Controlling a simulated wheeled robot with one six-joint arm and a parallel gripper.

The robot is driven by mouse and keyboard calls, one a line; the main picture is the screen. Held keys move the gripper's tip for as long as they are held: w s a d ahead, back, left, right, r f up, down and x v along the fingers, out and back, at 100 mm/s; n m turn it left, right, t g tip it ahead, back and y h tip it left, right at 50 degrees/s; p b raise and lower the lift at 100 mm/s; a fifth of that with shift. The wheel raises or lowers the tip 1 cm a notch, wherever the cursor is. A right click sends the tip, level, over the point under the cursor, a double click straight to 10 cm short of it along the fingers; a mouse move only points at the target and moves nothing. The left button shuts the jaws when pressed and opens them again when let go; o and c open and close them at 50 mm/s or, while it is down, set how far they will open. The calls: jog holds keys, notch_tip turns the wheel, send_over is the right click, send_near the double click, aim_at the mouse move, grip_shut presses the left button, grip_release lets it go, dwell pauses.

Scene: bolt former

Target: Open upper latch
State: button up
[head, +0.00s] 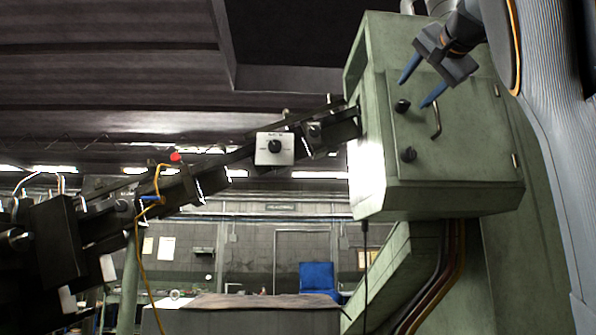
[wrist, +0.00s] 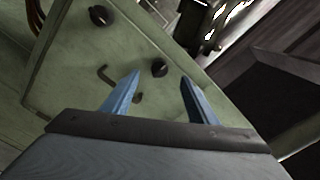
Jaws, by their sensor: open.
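The upper latch (head: 402,106) is a black knob on the door of a green cabinet (head: 445,150). The lower latch (head: 408,154), a similar black knob, sits below it. A bent metal handle (head: 437,118) is to their right. My gripper (head: 414,93) is open, its blue fingers pointing at the door near the upper latch. In the wrist view the upper latch (wrist: 159,67) shows in the gap between the open fingertips (wrist: 160,76), and nothing is gripped. The lower latch (wrist: 100,15) is farther up-left. Contact between fingers and latch cannot be told.
A dark sloping conveyor rail (head: 240,155) meets the cabinet's left side, carrying a white box with a black knob (head: 274,148) and a red button (head: 176,156). A blue chair (head: 318,278) and a table (head: 255,312) stand in the background.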

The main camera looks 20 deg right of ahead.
aim_at(405, 103)
jog(key=p+x, duration=0.1)
jog(key=x, duration=0.5)
jog(key=shift+p, duration=0.35)
jog(key=shift+w+n, duration=0.3)
jog(key=shift+s+d+n, duration=0.1)
jog(key=shift+n, duration=0.5)
jog(key=shift+f+n, duration=0.1)
jog(key=shift+n, duration=1.8)
jog(key=n+b, duration=0.2)
jog(key=n, duration=0.1)
jog(key=shift+f, duration=0.15)
jog(key=shift+r+n+b, duration=0.2)
jog(key=shift+n+b, duration=0.55)
jog(key=shift+n, duration=0.45)
